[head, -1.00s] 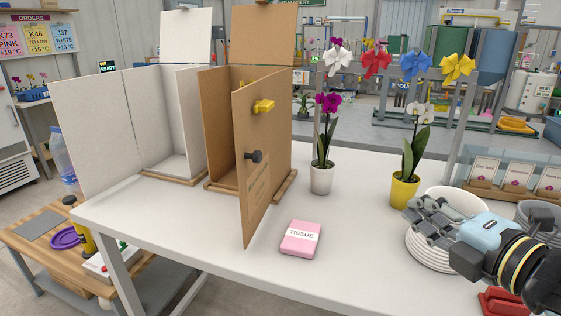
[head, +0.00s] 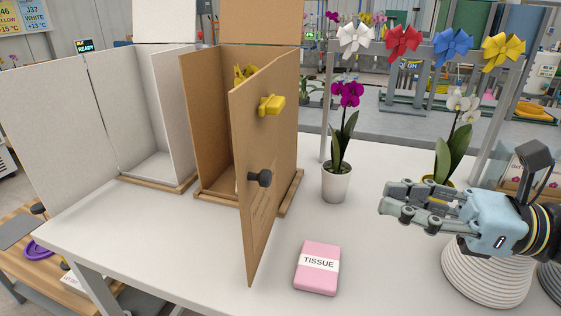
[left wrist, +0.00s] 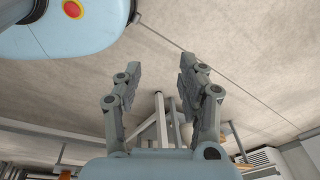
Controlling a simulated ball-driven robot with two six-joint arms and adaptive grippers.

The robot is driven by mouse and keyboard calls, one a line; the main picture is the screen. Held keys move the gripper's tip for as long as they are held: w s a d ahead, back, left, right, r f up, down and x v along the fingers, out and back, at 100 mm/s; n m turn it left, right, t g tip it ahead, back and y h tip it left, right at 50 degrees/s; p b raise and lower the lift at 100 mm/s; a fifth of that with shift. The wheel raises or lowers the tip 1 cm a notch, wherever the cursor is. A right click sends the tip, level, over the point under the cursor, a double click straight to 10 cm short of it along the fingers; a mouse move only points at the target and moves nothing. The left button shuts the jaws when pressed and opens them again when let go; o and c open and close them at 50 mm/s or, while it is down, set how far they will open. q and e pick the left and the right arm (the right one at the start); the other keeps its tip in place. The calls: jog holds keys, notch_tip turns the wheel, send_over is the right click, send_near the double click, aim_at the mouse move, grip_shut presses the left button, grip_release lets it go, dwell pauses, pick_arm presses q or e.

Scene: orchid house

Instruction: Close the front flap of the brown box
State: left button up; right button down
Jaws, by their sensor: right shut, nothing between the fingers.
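The brown box (head: 206,130) stands upright on the white table. Its front flap (head: 265,170) is swung open toward me. The flap carries a yellow latch (head: 271,105) and a dark knob (head: 260,178). Something yellow (head: 245,74) shows partly inside the box; the flap hides the rest. My right gripper (head: 384,202) is shut and empty, right of the flap and apart from it, over the table. My left gripper (left wrist: 155,88) shows only in the left wrist view. Its fingers are apart with nothing between them.
A white box (head: 155,120) with an open flap stands left of the brown one. A pink tissue pack (head: 317,268) lies just right of the flap. A purple orchid in a white pot (head: 336,184) stands behind it.

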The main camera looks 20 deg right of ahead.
aim_at(271, 175)
jog(key=p+x, duration=0.1)
jog(key=x, duration=0.5)
jog(key=p+x, duration=0.2)
jog(key=x, duration=0.5)
jog(key=shift+r, duration=0.2)
pick_arm(q)
jog(key=shift+g, duration=0.3)
jog(key=s+r, duration=0.3)
jog(key=shift+s+r, duration=0.1)
jog(key=shift+s, duration=0.3)
pick_arm(e)
jog(key=shift+w+a+f, duration=0.15)
jog(key=shift+w+a, duration=0.1)
jog(key=shift+a, duration=0.15)
pick_arm(q)
jog(key=shift+w+a, duration=0.1)
